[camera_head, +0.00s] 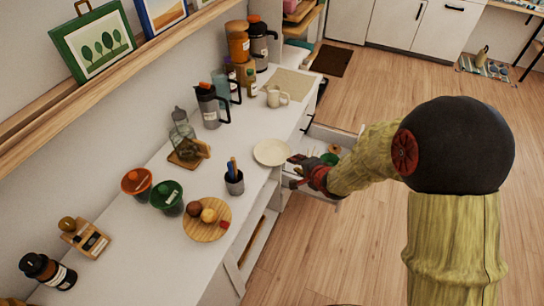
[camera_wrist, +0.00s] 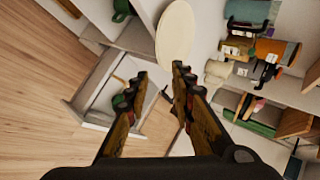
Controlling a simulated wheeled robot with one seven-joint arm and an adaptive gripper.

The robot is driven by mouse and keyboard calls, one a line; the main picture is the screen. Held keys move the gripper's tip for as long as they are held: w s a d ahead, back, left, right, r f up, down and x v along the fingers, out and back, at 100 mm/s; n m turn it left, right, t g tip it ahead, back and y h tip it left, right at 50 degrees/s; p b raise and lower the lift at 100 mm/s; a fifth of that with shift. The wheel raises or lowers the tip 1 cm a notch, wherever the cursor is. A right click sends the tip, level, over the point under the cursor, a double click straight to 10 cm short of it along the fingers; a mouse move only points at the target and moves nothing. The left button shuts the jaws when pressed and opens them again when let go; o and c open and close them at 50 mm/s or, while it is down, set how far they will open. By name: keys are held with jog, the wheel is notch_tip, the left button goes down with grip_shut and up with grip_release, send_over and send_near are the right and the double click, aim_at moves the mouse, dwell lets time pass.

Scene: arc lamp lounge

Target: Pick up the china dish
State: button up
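The china dish (camera_head: 272,152) is a round cream plate lying flat near the front edge of the white counter (camera_head: 150,225). In the wrist view the dish (camera_wrist: 176,32) shows whole or nearly so, just beyond the fingertips. My gripper (camera_head: 297,172) is at the counter's edge, close to the right of the dish in the head view. In the wrist view my gripper (camera_wrist: 160,78) has its two fingers apart, with nothing between them. The fingers look apart from the dish.
A dark cup with pens (camera_head: 234,184), a wooden board with food (camera_head: 207,219) and a glass jug (camera_head: 182,138) stand around the dish. An open drawer (camera_head: 325,150) juts out below my gripper; it also shows in the wrist view (camera_wrist: 98,100). A mug (camera_head: 275,97) stands farther back.

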jog(key=w+a+f+b, duration=0.4)
jog(key=w+a+f, duration=0.1)
jog(key=f, duration=0.1)
jog(key=shift+a+f+m+y, duration=0.2)
jog(key=shift+a+m+y, duration=0.1)
jog(key=shift+y, duration=0.1)
jog(key=shift+w, duration=0.1)
jog(key=shift+c, duration=0.6)
grip_shut()
